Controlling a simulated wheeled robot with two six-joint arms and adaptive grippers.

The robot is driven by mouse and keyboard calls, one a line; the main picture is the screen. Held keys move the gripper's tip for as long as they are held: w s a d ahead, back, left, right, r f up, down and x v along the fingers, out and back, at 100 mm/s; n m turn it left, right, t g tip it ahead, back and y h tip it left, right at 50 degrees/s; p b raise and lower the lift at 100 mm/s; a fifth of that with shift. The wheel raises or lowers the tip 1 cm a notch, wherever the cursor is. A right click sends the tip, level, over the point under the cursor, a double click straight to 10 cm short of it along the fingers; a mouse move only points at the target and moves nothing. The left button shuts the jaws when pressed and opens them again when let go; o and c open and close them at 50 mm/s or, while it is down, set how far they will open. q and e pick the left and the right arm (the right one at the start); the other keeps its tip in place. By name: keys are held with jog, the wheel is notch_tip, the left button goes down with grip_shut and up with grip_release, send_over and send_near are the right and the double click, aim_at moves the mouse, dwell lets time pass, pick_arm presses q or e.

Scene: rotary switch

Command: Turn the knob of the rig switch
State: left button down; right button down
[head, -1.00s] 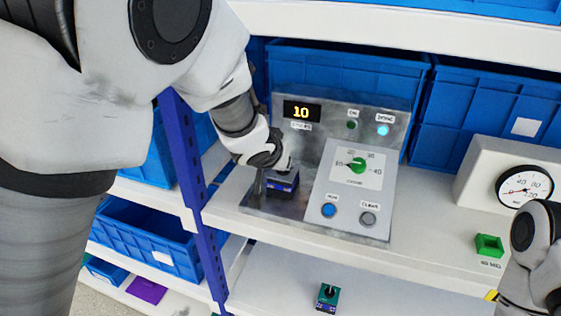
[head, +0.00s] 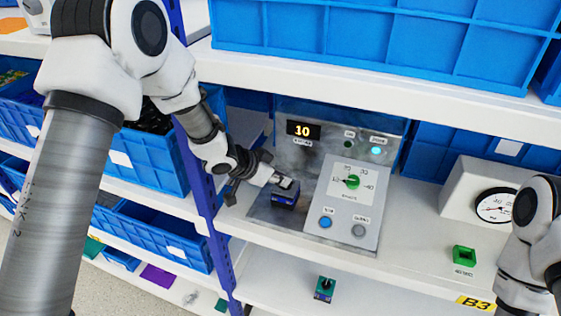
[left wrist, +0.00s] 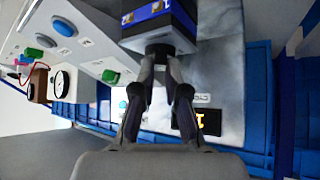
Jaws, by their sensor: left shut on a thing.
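The rig switch (head: 285,195) is a small dark block with a blue band, standing at the left of the metal test rig (head: 262,213). My left gripper (head: 287,183) is at its top. In the left wrist view, the gripper (left wrist: 163,65) is shut on the switch's black knob (left wrist: 160,47), with the switch body (left wrist: 160,20) beyond. The fingers hide part of the knob, so its angle cannot be read. The rig's display (head: 302,130) reads 10. The cyan lamp (head: 375,152) is lit. My right gripper is out of the frame.
The rig's sloped panel carries a green dial (head: 351,182), a blue button (head: 325,222) and a grey button (head: 358,231). A gauge (head: 494,205) and a green holder (head: 464,255) stand to the right. Another switch (head: 325,288) is on the lower shelf. A blue post (head: 205,175) stands left.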

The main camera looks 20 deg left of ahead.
pick_arm(q)
jog(key=shift+w+a+m+g+h+p, duration=0.1)
jog(key=shift+m+g+h+p, duration=0.45)
jog(key=shift+m, duration=0.45)
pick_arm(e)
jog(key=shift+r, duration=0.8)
pick_arm(q)
jog(key=shift+f, duration=0.1)
jog(key=c, duration=1.3)
grip_release()
jog(key=shift+c, duration=0.2)
jog(key=shift+o, duration=0.7)
jog(key=shift+w, duration=0.15)
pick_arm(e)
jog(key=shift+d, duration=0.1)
